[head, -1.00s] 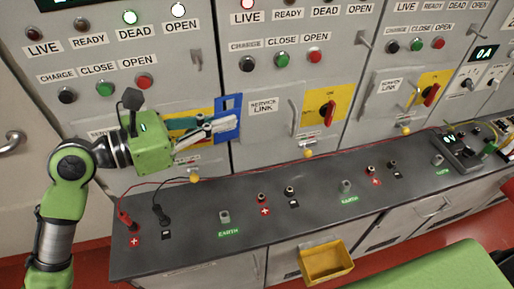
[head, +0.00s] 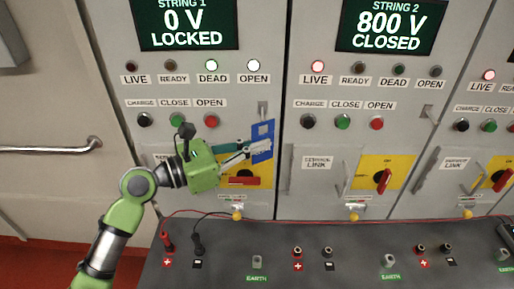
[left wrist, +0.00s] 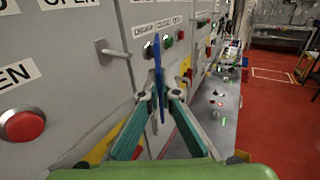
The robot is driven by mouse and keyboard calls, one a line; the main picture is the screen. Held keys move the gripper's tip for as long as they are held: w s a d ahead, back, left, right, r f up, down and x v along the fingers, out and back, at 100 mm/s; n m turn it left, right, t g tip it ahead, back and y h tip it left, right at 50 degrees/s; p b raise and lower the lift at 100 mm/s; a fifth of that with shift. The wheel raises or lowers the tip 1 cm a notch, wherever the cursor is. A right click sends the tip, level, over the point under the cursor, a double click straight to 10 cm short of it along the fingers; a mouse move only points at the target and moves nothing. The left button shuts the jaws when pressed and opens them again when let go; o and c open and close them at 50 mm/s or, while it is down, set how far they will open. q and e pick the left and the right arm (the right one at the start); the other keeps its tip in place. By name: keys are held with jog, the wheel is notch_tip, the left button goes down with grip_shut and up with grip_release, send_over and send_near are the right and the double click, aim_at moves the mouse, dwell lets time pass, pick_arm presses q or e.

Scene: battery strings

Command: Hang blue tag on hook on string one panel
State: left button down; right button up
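My left gripper (head: 250,148) is shut on the blue tag (head: 263,131) in front of the string 1 panel (head: 222,88). The tag is upright, with a hole near its top and a pale label partly behind the fingers. The hook (head: 263,107) is a small grey piece on that panel, just above the tag's top edge in the head view. In the left wrist view the tag (left wrist: 158,60) is edge-on between the fingertips, and the hook (left wrist: 112,50) sticks out to its left, with a gap between them. My right gripper is not in view.
The string 1 screen (head: 186,24) reads 0 V LOCKED. A yellow plate with a red switch handle (head: 243,181) lies behind and below the gripper. The dark bench (head: 215,265) with terminals and red and black leads runs below the panels.

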pick_arm(q)
jog(key=w, duration=0.6)
jog(key=shift+w+f, duration=0.25)
jog(key=shift+f, duration=0.15)
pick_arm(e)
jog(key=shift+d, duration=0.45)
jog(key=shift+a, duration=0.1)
pick_arm(q)
jog(key=c, duration=2.2)
grip_release()
